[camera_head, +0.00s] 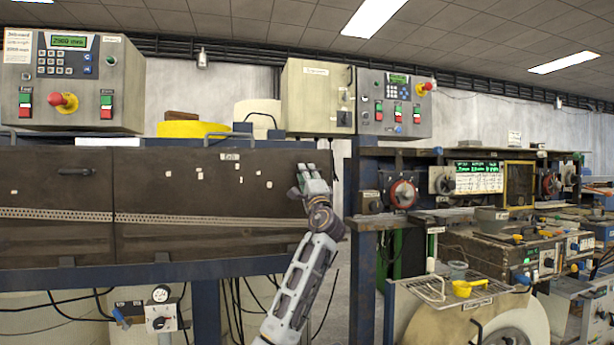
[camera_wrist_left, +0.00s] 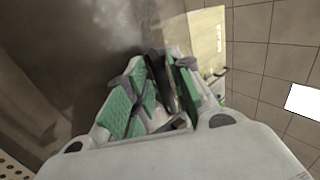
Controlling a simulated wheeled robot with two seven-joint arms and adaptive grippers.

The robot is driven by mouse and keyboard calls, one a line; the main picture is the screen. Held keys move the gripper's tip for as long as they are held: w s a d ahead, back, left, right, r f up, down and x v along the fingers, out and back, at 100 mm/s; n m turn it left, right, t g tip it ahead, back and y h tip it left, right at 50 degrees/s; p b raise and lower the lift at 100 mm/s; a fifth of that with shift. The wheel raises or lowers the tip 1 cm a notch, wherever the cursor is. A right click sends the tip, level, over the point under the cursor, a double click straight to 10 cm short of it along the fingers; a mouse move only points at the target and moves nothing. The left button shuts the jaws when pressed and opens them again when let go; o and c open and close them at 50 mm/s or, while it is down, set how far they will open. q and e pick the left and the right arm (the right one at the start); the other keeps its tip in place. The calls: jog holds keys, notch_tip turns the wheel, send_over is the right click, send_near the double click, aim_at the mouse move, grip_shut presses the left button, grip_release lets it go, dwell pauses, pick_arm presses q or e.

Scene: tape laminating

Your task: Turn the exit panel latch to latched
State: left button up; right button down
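The exit panel (camera_head: 215,190) is a dark brown upright panel in the head view, with a small "Exit" label (camera_head: 230,157) near its top. My left gripper (camera_head: 312,172) is at the panel's upper right corner, with green finger pads. In the left wrist view, the fingers (camera_wrist_left: 168,60) lie on both sides of a narrow dark piece (camera_wrist_left: 158,82) near the panel edge, which looks like the latch. The fingers hide most of it, so its turn angle and whether they touch it cannot be told. My right gripper is not in view.
A blue post (camera_head: 363,240) stands right of my left arm. A machine with red round knobs (camera_head: 402,194) is farther right. A yellow tape roll (camera_head: 193,129) lies above the panel.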

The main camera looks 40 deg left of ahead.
pick_arm(q)
jog(key=v, duration=1.2)
dwell(0.3)
dwell(0.7)
